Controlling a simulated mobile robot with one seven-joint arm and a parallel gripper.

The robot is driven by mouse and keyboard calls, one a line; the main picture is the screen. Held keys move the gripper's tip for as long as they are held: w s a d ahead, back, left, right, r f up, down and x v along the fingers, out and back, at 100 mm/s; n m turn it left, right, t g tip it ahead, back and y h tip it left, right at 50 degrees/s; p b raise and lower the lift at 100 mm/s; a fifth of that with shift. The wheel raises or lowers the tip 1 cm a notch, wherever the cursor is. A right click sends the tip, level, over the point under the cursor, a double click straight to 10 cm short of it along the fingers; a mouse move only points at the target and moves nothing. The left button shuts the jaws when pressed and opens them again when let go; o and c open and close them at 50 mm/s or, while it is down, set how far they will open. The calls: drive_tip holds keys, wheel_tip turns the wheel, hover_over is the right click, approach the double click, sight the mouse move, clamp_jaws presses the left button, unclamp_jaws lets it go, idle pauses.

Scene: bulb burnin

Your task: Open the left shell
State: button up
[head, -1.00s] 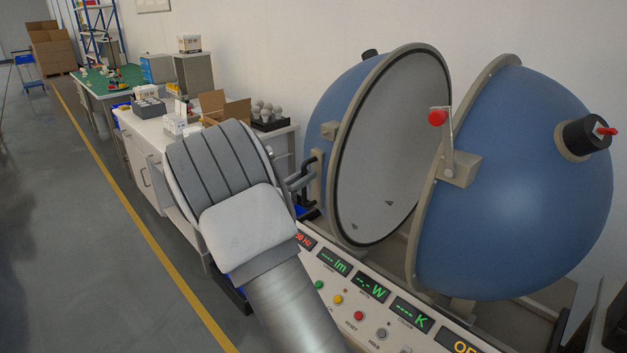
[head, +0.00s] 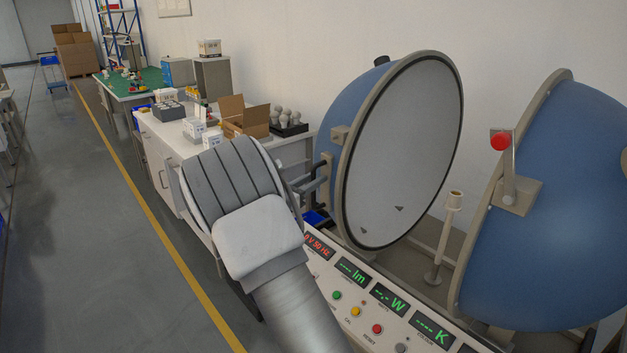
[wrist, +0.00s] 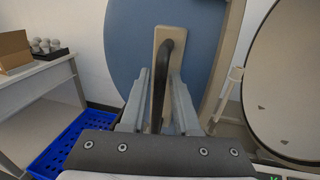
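The left shell (head: 343,115) is a blue half-sphere with a grey rim and a pale inner face, standing apart from the right shell (head: 560,220). Its black handle (wrist: 163,85) sits on a beige mounting plate (wrist: 158,45) and runs between the two fingers of my gripper (wrist: 160,98). In the head view my gripper (head: 308,183) is at the shell's left side, partly hidden by my wrist.
A beige lamp post (head: 446,235) stands between the shells. A control panel (head: 385,312) runs along the front. A bench (head: 160,135) with boxes and bulbs is at the left; a blue crate (wrist: 75,145) is below the gripper. Open floor lies left of the yellow line.

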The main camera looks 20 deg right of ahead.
drive_tip(key=v, duration=1.7)
drive_tip(key=shift+a, duration=0.15)
drive_tip(key=shift+s, duration=0.2)
